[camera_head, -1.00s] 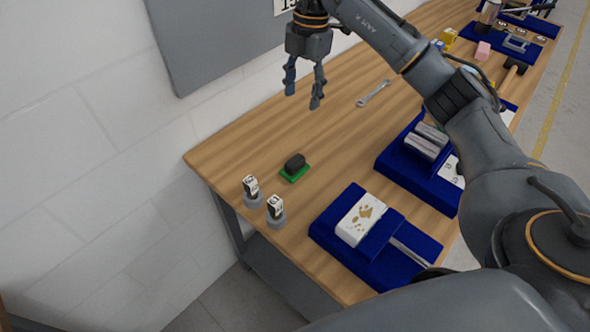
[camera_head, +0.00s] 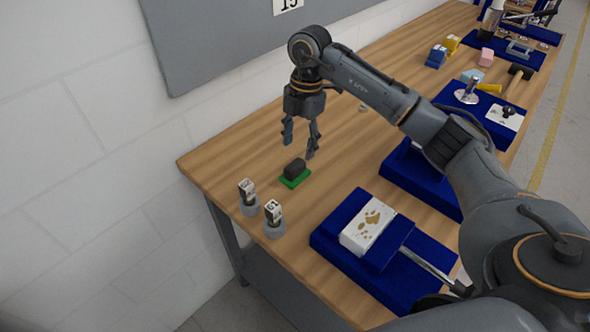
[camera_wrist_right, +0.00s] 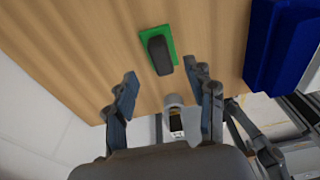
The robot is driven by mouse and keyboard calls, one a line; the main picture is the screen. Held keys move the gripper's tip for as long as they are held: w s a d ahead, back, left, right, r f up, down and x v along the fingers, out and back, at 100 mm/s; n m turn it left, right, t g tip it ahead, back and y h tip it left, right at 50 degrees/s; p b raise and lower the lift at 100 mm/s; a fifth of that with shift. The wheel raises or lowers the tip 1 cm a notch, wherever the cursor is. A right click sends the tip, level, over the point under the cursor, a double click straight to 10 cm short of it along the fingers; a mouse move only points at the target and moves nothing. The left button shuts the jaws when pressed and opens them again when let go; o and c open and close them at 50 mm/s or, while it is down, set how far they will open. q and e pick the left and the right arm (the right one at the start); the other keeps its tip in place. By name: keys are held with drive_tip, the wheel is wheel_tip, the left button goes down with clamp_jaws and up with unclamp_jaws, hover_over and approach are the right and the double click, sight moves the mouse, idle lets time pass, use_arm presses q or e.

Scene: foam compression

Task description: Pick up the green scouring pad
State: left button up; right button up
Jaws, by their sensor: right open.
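The green scouring pad (camera_head: 291,180) lies on the wooden table near its left end, with a dark block-shaped grip (camera_head: 295,168) on top. In the right wrist view the pad's green edge (camera_wrist_right: 144,42) shows around the dark grip (camera_wrist_right: 160,55), ahead of the fingers. My right gripper (camera_head: 299,146) is open and empty, pointing down just above and behind the pad. In the wrist view its two fingers (camera_wrist_right: 160,84) are spread apart, with the pad beyond their tips. It does not appear to touch the pad. My left gripper is not in view.
Two small numbered blocks on grey round bases (camera_head: 249,205) (camera_head: 274,225) stand near the table's front left edge. A blue tray (camera_head: 338,254) with a white spotted block (camera_head: 367,227) lies to the right. More blue trays and tools lie farther back. Wood around the pad is mostly clear.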

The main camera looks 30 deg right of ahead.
sight(295, 164)
drive_tip(key=shift+a+f, duration=0.1)
drive_tip(key=shift+f, duration=0.7)
drive_tip(key=f, duration=0.1)
drive_tip(key=f+p, duration=0.1)
drive_tip(key=a+f+p, duration=0.1)
drive_tip(key=f, duration=0.1)
drive_tip(key=shift+s, duration=0.25)
drive_tip(key=shift+a+f, duration=0.1)
drive_tip(key=shift+f, duration=0.5)
clamp_jaws()
